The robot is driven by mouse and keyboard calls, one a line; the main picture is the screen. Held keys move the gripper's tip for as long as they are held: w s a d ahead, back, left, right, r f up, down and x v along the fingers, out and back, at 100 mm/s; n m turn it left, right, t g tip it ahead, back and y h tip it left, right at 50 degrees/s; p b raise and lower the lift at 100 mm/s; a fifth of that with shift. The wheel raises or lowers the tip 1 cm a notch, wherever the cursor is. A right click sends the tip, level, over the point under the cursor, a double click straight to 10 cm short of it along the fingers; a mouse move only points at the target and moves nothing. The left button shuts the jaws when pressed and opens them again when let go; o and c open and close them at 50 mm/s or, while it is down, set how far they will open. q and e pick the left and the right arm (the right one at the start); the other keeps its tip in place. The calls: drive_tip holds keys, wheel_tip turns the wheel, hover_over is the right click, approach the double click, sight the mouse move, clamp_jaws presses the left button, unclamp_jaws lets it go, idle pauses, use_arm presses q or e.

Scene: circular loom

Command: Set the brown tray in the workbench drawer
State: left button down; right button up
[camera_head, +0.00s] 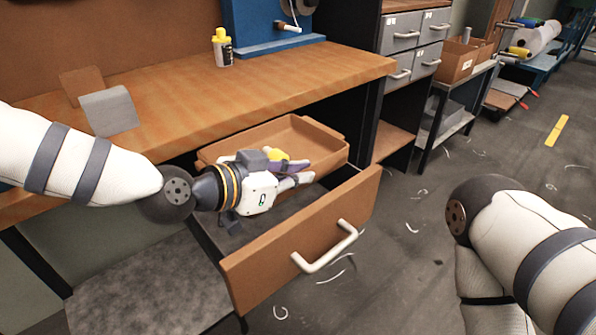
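The brown tray (318,136) is at the back part of the open workbench drawer (330,225), close to the bench edge. Whether it rests on the drawer floor or is held above it cannot be told. The drawer is pulled out, and its dark floor shows in front of the tray. My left gripper (296,176) reaches in from the left over the tray's near side and hides part of it. Its fingers overlap the tray, and their grip is unclear. Something yellow (279,155) shows beside the gripper at the tray. My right arm shows at the right, but its gripper does not.
The wooden benchtop (270,85) lies above the drawer and carries a yellow-capped bottle (222,47) and a grey block (109,111). The white drawer handle (327,250) sticks out in front. Grey drawer units (402,35) and a cardboard box (457,62) stand behind.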

use_arm(q)
drive_tip(key=c, duration=1.8)
unclamp_jaws()
drive_tip(key=shift+r, duration=0.75)
drive_tip(key=p+v, duration=0.2)
drive_tip(key=v, duration=1)
drive_tip(key=shift+s+f, duration=0.15)
drive_tip(key=shift+f, duration=0.15)
use_arm(e)
drive_tip(key=shift+w+r+t, duration=0.4)
drive_tip(key=shift+w+r, duration=0.75)
drive_tip(key=shift+r, duration=0.05)
